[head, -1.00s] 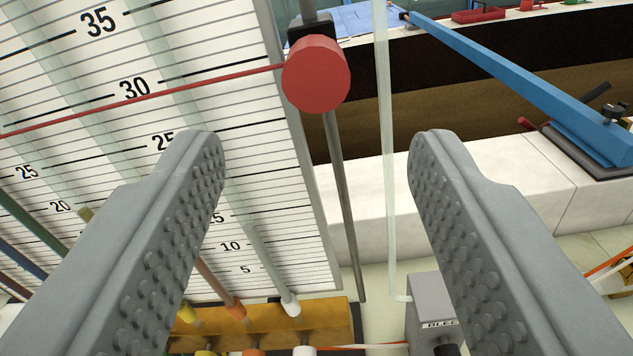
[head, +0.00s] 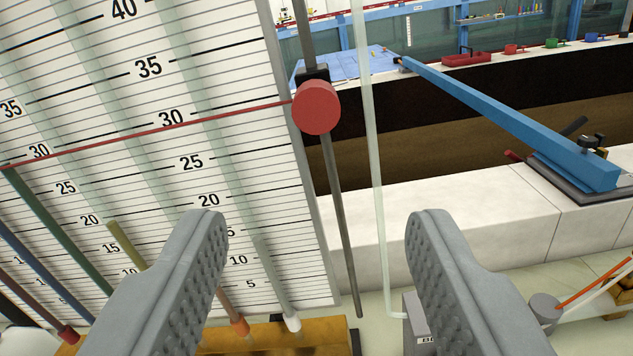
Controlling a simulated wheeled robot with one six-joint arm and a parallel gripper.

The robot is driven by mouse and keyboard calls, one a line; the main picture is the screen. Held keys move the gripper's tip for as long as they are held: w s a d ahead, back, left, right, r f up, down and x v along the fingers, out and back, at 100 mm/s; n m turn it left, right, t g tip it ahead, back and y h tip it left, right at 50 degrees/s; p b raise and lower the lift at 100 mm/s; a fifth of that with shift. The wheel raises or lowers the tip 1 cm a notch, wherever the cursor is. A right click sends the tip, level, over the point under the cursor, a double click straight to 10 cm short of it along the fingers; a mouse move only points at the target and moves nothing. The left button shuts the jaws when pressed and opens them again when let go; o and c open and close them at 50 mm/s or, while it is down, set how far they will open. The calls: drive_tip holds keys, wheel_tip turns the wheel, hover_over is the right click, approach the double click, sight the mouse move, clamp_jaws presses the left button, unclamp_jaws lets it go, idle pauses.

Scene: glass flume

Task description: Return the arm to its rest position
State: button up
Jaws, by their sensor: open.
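My gripper (head: 317,228) is open and empty. Its two grey studded fingers show at the lower left and lower right, with a wide gap between them. A red round knob (head: 317,107) on a black clamp sits on a thin metal rod (head: 338,200), above and beyond the gap. A red line (head: 150,135) runs from the knob leftward across a white scale board (head: 240,60). The line crosses the board near the 30 marks. The fingers do not appear to touch the knob or the rod. The rest of the arm is out of view.
Glass tubes (head: 373,170) stand in front of the board and right of the rod. A yellow-brown base (head: 270,338) lies below. A blue bar (head: 500,115) crosses the flume at right, above white blocks (head: 490,220). Red trays (head: 467,58) and small cups stand farther back.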

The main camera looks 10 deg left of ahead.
drive_tip(key=s+f+n, duration=0.1)
drive_tip(key=s+f, duration=0.9)
drive_tip(key=f, duration=0.3)
drive_tip(key=s+f+n, duration=0.1)
drive_tip(key=s+f, duration=1)
drive_tip(key=f, duration=0.2)
drive_tip(key=shift+g, duration=0.3)
idle(0.4)
